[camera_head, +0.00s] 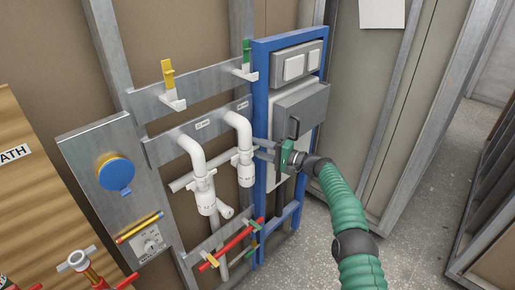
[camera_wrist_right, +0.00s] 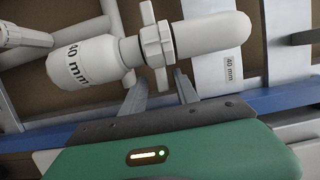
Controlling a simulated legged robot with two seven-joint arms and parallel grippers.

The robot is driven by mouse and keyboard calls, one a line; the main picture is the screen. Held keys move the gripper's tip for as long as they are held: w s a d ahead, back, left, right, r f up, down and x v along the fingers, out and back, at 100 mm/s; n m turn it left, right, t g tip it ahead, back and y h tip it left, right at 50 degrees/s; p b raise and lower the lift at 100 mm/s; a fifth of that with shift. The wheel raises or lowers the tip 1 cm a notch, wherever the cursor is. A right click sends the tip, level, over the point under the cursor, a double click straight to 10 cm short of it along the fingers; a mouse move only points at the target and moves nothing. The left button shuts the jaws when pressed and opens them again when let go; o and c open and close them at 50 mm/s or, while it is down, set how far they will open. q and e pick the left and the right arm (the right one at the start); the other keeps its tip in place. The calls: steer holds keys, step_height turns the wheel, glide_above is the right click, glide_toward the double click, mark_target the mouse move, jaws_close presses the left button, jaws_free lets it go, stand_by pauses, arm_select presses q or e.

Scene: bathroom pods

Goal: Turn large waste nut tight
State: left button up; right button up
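A white winged nut (camera_wrist_right: 157,45) sits on a white waste pipe, between a body marked 40 mm (camera_wrist_right: 88,62) and a smooth bend (camera_wrist_right: 212,34). In the head view this is the right-hand waste pipe (camera_head: 240,128), with the nut area (camera_head: 242,156) small. In the head view the right gripper (camera_head: 262,149) reaches in from the right. My left gripper is not in view.
A second white waste pipe (camera_head: 195,160) stands just left. A blue frame (camera_head: 261,100) with a grey box (camera_head: 300,112) is close beside my right gripper. Red pipes (camera_head: 235,245) run below. A metal panel with a blue round cap (camera_head: 116,175) is at left.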

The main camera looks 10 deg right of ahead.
steer(key=shift+r, duration=0.1)
steer(key=shift+s+d, duration=0.3)
steer(key=shift+d, duration=0.05)
steer(key=v, duration=1.6)
